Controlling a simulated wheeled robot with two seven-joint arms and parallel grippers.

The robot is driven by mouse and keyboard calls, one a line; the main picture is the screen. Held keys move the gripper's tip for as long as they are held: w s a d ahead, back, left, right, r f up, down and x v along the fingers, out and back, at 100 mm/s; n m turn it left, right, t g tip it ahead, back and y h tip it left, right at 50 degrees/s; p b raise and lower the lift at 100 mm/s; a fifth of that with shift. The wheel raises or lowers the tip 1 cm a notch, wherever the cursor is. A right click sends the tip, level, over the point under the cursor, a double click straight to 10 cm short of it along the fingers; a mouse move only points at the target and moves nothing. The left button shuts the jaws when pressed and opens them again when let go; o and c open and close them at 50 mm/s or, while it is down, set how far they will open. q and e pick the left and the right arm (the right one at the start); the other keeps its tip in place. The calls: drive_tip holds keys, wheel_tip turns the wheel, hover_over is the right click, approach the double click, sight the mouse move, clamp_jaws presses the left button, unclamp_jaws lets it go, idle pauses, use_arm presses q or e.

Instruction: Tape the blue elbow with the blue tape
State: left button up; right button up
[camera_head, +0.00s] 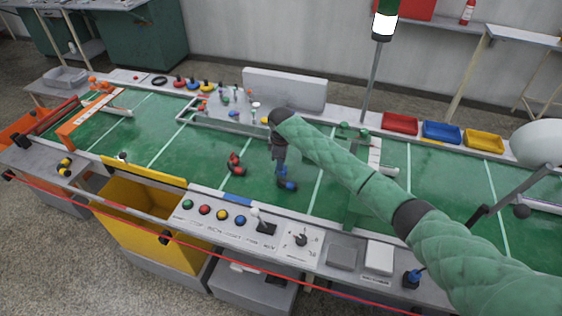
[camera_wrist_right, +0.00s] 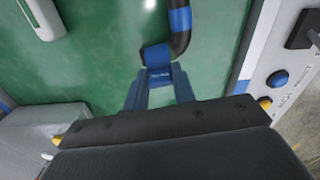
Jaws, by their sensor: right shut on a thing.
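The blue elbow (camera_head: 290,186) is a dark curved hose piece with blue bands on the green table top, near the middle. It also shows in the right wrist view (camera_wrist_right: 180,20), where it curves upward out of the picture. My right gripper (camera_wrist_right: 157,72) has blue fingers that meet at the elbow's near blue-banded end, shut on it. In the head view my right gripper (camera_head: 282,168) reaches down to the elbow from above. A blue roll (camera_head: 192,84), perhaps the blue tape, stands at the table's back left between a red and a yellow one. My left gripper is not in view.
A red elbow (camera_head: 236,163) lies left of my right gripper. A front panel (camera_head: 300,240) carries coloured buttons and levers. A yellow bin (camera_head: 150,222) hangs at the front left. Red, blue and yellow trays (camera_head: 441,132) line the back right. A lamp pole (camera_head: 376,80) stands behind.

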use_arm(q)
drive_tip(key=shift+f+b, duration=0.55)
use_arm(e)
drive_tip(key=shift+f, duration=1.95)
idle(0.6)
drive_tip(key=o, duration=1.1)
drive_tip(key=shift+c, duration=0.2)
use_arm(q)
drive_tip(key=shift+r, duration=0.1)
use_arm(e)
wheel_tip(320, 180, up, 6)
drive_tip(key=shift+f+b, duration=0.1)
drive_tip(key=shift+b, duration=1.05)
drive_tip(key=shift+r, duration=0.95)
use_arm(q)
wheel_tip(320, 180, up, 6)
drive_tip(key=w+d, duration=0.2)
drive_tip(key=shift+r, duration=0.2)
use_arm(e)
drive_tip(key=shift+r, duration=0.2)
